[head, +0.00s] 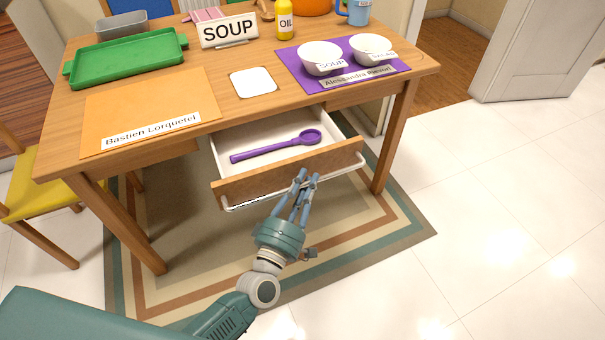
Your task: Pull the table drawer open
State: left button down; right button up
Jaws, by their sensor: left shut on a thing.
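The wooden table (240,118) has its drawer (290,176) pulled partly out at the front. The drawer has a brown wooden front, white inner walls and a pale bar handle (240,206) along the front. A purple slotted or bowled spoon (275,147) lies inside the drawer. My left gripper (304,178) is at the drawer front, its fingers shut on the handle right of the middle. The fingers hide part of the handle. My right gripper is not in view.
On the table stand a green tray (128,60), an orange mat (150,98), a SOUP sign (228,32) and two white bowls on a purple mat (300,74). A yellow chair (40,180) is at the left. The floor right of the striped rug (400,228) is clear.

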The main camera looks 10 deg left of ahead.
pick_arm(q)
jog(key=shift+f, duration=0.1)
jog(key=c, duration=1.9)
grip_release()
jog(key=shift+a, duration=0.1)
jog(key=v, duration=1.2)
